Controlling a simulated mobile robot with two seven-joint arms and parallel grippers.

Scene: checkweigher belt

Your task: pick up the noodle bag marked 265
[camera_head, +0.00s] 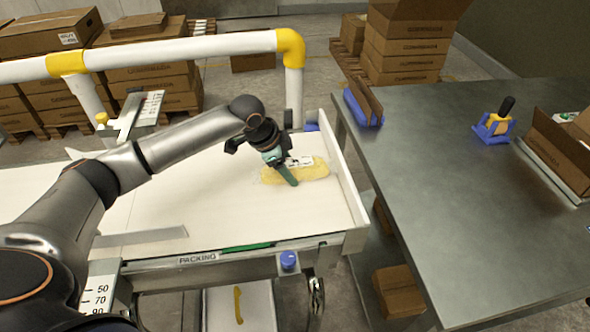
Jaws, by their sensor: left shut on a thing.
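A yellow noodle bag (313,171) in clear wrap lies near the right end of the white belt. A white label shows on its top, too small to read, so I cannot tell whether it says 265. My left gripper (287,172) reaches over the bag from the left, and its green fingers are shut on it. The gripper hides part of the bag. The bag appears to be at belt level; I cannot tell whether it touches the belt. My right gripper is not in view.
The white belt (200,208) has a raised wall at its right end. A grey metal table (455,190) stands to the right, with a tape dispenser (493,126) and an open carton (560,150). A white and yellow rail (180,50) runs behind the belt.

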